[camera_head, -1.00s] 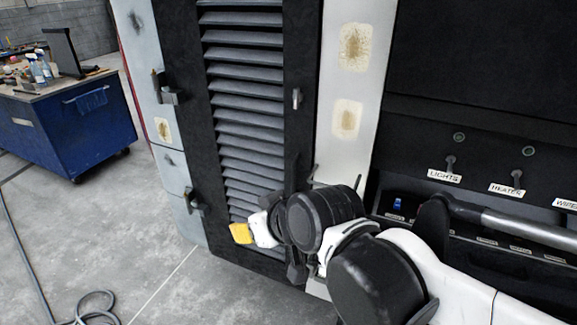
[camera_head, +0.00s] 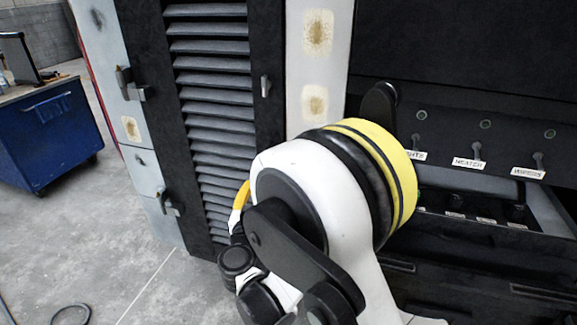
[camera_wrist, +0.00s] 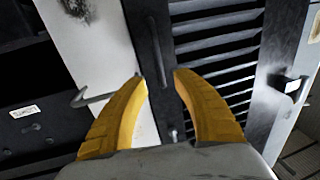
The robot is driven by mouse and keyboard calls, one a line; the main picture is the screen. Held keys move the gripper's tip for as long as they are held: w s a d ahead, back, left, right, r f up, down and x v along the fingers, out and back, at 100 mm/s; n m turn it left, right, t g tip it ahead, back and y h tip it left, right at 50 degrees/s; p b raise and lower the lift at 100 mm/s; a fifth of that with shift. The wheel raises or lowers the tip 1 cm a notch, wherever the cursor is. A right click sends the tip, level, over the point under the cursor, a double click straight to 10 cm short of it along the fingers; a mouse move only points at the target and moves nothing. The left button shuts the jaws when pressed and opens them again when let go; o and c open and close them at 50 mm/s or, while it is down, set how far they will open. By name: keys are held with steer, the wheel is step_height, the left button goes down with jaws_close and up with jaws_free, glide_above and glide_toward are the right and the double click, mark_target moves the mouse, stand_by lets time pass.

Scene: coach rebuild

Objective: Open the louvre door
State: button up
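The louvre door (camera_head: 185,150) has a black frame with grey slats and looks shut in the head view. A small upright grey handle (camera_head: 265,86) sits on the right side of its frame. Its left edge carries two dark hinge-like fittings, upper (camera_head: 130,84) and lower (camera_head: 168,203). In the wrist view the door (camera_wrist: 215,50) fills the middle and right. A thin bar (camera_wrist: 159,58) stands on its frame between the fingertips. My gripper (camera_wrist: 160,76) has two yellow fingers, spread apart and empty. Contact with the bar cannot be told. In the head view my arm hides most of the gripper.
A pale pillar (camera_head: 300,60) with rusty patches stands right of the door. A bent rod (camera_wrist: 92,98) shows by the pillar in the wrist view. A labelled switch panel (camera_head: 470,140) is further right. A blue workbench (camera_head: 50,130) stands far left; the floor (camera_head: 110,230) between is mostly clear.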

steer(key=w, duration=0.3)
steer(key=w+d+b, duration=0.1)
steer(key=w, duration=0.3)
steer(key=w+b, duration=0.1)
steer(key=w, duration=0.2)
steer(key=shift+w+d+f, duration=0.2)
steer(key=shift+w+d, duration=0.1)
steer(key=shift+d, duration=0.1)
jaws_close()
